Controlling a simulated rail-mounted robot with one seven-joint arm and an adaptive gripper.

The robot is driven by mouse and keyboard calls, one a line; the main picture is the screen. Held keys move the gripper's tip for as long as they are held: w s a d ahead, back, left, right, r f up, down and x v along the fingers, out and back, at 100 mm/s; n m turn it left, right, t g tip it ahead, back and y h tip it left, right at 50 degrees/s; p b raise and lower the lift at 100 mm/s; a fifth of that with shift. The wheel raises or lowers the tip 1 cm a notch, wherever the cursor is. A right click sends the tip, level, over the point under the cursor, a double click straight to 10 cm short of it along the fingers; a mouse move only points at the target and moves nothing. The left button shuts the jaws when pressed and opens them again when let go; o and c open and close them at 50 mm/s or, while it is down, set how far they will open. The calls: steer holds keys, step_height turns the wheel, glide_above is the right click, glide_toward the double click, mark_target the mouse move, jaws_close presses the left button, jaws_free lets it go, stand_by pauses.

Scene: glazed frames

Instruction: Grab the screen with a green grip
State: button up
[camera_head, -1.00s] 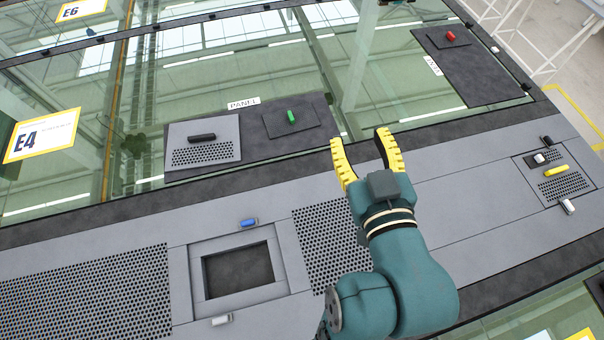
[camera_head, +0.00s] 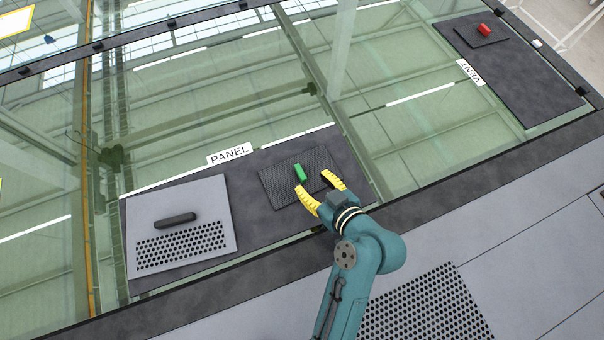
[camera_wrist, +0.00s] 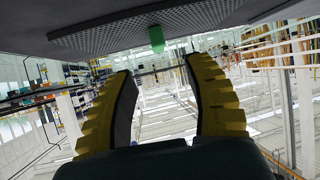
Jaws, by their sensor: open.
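The screen (camera_head: 277,187) with the green grip (camera_head: 300,172) is a small dark perforated plate on the dark panel board, beside the "PANEL" label. My gripper (camera_head: 321,191) has yellow ridged fingers, spread open and empty, just short of the green grip on its near right side. In the wrist view the screen (camera_wrist: 130,29) spans the top, with the green grip (camera_wrist: 156,38) sticking down from it. There the grip sits above and between my open fingers (camera_wrist: 165,80), apart from them.
A light grey perforated plate with a black grip (camera_head: 175,219) lies left on the same board (camera_head: 245,215). A dark board with a red grip (camera_head: 484,30) and a "VENT" label is at upper right. Glass panes surround the boards. A grey ledge (camera_head: 520,250) runs along the near right.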

mark_target(302, 173)
steer(key=x, duration=0.7)
steer(key=shift+w+f, duration=0.1)
steer(key=shift+f, duration=0.3)
jaws_close()
